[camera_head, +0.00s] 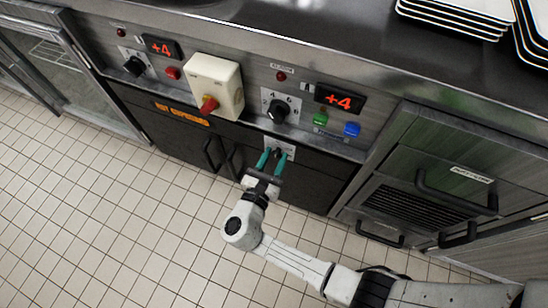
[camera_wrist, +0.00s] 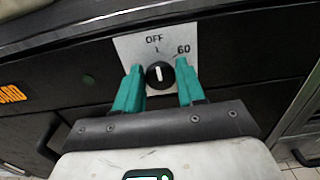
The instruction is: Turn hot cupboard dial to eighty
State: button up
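The hot cupboard dial (camera_wrist: 160,77) is a small round black knob on a white plate (camera_wrist: 126,45) in the dark cupboard front. Its white pointer mark stands near upright, toward the printed OFF; 60 is printed to the upper right. Other markings are hidden, and I see no 80. The plate also shows in the head view (camera_head: 289,148). My gripper (camera_wrist: 158,64) has two teal fingers, one on each side of the dial, with narrow gaps left and right. It is open and straddles the dial; contact is not visible. It also shows in the head view (camera_head: 273,152).
Above, the steel panel carries another black dial (camera_head: 278,111), a red +4 display (camera_head: 340,99), green (camera_head: 320,118) and blue (camera_head: 352,129) buttons, and a cream box (camera_head: 214,80) with a red switch. Cupboard handles (camera_head: 212,154) stick out left of my gripper. The tiled floor is clear.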

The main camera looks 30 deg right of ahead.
jog(key=c, duration=0.6)
